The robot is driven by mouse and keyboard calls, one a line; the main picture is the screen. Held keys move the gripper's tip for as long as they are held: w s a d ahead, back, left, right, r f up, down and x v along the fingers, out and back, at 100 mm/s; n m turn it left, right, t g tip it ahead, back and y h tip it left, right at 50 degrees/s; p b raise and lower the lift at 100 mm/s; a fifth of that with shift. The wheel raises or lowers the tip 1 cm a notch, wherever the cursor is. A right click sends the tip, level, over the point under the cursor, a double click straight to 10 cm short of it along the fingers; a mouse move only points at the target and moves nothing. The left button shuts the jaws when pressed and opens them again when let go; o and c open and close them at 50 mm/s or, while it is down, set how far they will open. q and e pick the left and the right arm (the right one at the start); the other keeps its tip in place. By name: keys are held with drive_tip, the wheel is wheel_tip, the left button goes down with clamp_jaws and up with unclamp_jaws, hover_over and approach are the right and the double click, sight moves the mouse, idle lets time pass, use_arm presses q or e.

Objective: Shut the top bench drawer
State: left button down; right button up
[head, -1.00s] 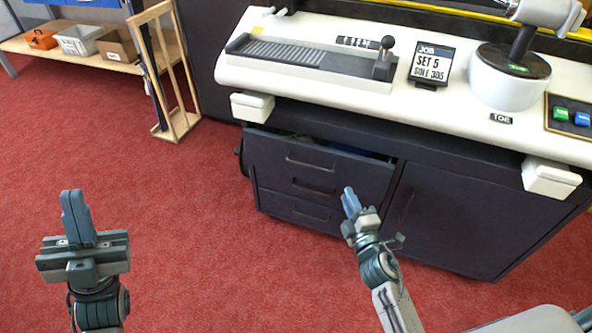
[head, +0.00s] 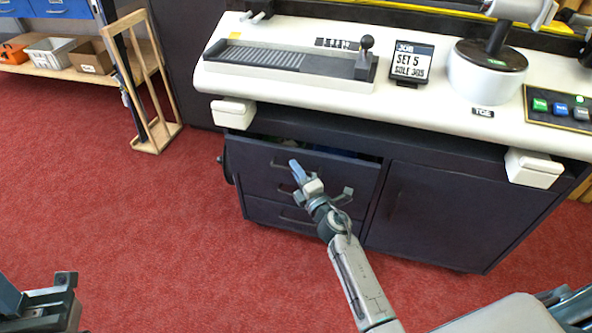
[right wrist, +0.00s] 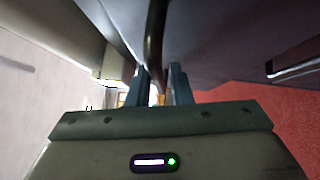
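The top bench drawer (head: 342,172) is the upper of several dark drawers at the left of the bench cabinet. It stands partly open, with a narrow dark gap above its front. My right gripper (head: 296,170) is in front of it at its handle. In the right wrist view the two fingertips (right wrist: 161,88) are apart, with the dark handle bar (right wrist: 156,40) between them. Whether they touch the bar is hard to see. My left gripper (head: 45,300) is low at the left edge, partly cut off and away from the bench; its fingers are unclear.
The white bench top (head: 430,97) overhangs the drawers, with a white corner block (head: 233,113) above the drawer's left end. A closed cabinet door (head: 450,215) is to the right. A wooden rack (head: 157,130) stands at left. The red floor (head: 120,215) before the drawers is clear.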

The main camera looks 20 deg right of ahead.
sight(304, 164)
drive_tip(key=shift+w, duration=0.25)
clamp_jaws()
drive_tip(key=w+d, duration=0.2)
drive_tip(key=w, duration=0.1)
drive_tip(key=shift+w+d+b, duration=0.15)
drive_tip(key=shift+w+b, duration=0.15)
drive_tip(key=shift+b, duration=0.05)
drive_tip(key=shift+r, duration=0.1)
unclamp_jaws()
drive_tip(key=shift+d, duration=0.1)
